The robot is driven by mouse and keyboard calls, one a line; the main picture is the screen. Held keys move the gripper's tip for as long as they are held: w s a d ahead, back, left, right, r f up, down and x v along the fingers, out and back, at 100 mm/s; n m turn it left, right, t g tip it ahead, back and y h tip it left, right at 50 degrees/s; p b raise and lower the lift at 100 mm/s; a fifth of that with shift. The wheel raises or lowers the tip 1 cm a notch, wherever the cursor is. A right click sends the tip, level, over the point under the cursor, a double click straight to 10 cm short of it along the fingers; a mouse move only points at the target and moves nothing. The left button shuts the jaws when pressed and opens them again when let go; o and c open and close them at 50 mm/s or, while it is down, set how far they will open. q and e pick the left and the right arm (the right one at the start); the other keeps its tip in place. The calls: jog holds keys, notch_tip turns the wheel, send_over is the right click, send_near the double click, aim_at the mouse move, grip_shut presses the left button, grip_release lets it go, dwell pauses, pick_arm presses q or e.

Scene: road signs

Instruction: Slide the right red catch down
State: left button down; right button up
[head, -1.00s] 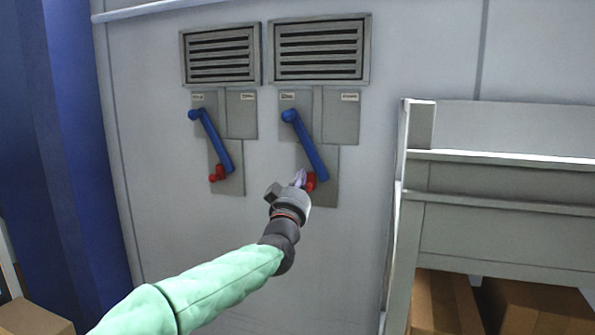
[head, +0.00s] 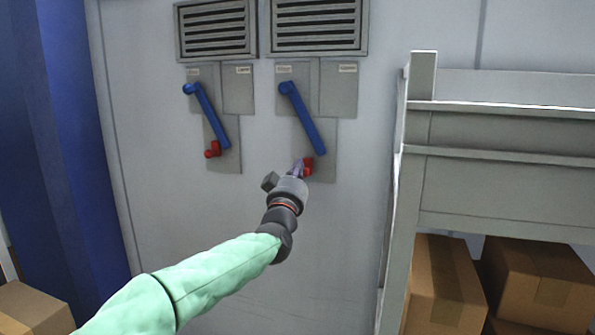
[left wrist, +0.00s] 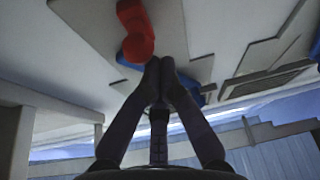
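The right red catch (head: 308,165) sits at the lower end of the right blue lever (head: 304,118) on a grey wall panel. It also shows in the left wrist view (left wrist: 134,30), large and close, just beyond the fingertips. My left gripper (head: 298,168) is at the catch's left side, with its fingers partly hidden by its own body in the head view. In the left wrist view its fingertips (left wrist: 160,72) meet with nothing seen between them. Whether they touch the catch I cannot tell. My right gripper is not in view.
A second blue lever (head: 207,116) with a left red catch (head: 212,150) is on the panel to the left. Vents (head: 318,26) are above. A grey shelf rack (head: 500,190) with cardboard boxes (head: 445,285) stands at the right. The wall below the panels is clear.

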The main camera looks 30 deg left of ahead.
pick_arm(q)
jog(key=shift+w+f+b, duration=0.1)
jog(key=shift+f+b, duration=0.4)
jog(key=shift+f, duration=0.3)
notch_tip(320, 180, up, 5)
jog(key=a+p, duration=0.1)
jog(key=p, duration=0.1)
jog(key=b+v, duration=0.3)
jog(key=v, duration=0.8)
jog(key=shift+w+f, duration=0.2)
jog(key=shift+f, duration=0.15)
jog(key=shift+w, duration=0.1)
